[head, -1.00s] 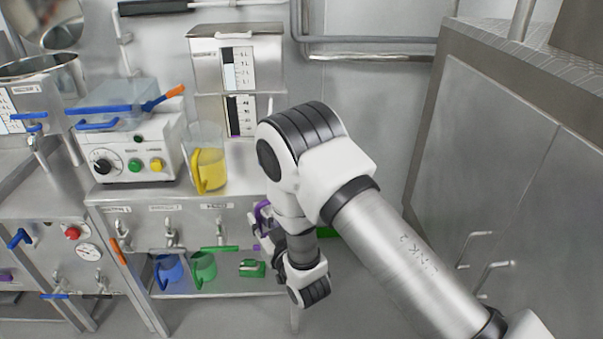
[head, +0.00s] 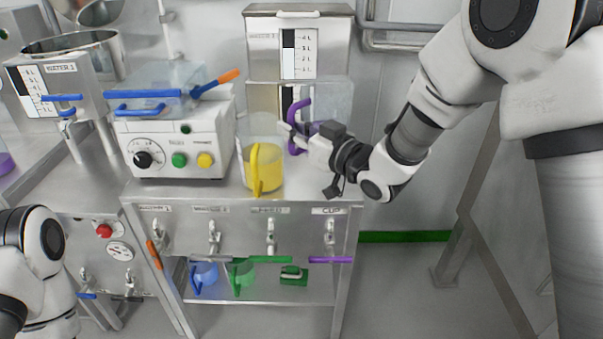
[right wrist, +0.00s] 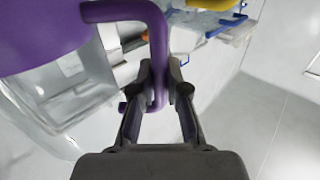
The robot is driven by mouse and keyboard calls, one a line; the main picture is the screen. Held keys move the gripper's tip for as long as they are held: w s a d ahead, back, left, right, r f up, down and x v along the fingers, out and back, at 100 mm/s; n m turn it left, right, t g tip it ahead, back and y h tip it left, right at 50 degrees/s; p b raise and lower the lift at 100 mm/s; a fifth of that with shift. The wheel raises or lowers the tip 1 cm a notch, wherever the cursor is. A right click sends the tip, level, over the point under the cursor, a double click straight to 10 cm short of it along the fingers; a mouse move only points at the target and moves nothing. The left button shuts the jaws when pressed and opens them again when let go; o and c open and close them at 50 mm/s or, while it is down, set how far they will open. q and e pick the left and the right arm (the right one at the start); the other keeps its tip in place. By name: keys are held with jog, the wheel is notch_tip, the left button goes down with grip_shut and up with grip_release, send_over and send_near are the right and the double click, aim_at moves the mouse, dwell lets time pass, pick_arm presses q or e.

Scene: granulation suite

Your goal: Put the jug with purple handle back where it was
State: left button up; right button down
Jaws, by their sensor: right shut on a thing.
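The jug with purple handle (head: 338,98) is clear with some purple liquid low in it. It is upright at the back right of the steel cart's top, beside the tall water container. I cannot tell whether its base touches the top. My right gripper (head: 290,133) is shut on its purple handle. In the right wrist view the handle (right wrist: 157,50) runs between both fingertips (right wrist: 163,88), and the purple liquid (right wrist: 40,30) fills the upper left. My arm hides the jug's lower right. Part of my left arm shows at the lower left of the head view, its gripper out of frame.
A jug with yellow handle and yellow liquid (head: 270,173) stands just left of my right gripper. A white control box (head: 180,130) is further left. The water container (head: 297,45) rises behind. Blue and green jugs sit on the lower shelf (head: 262,292). The floor right of the cart is clear.

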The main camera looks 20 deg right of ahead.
notch_tip(320, 180, down, 10)
jog(key=b, duration=0.1)
jog(key=shift+s+d+r, duration=0.15)
jog(key=shift+s+r, duration=0.05)
jog(key=shift+r, duration=0.05)
jog(key=c, duration=1.2)
grip_release()
jog(key=shift+f, duration=0.15)
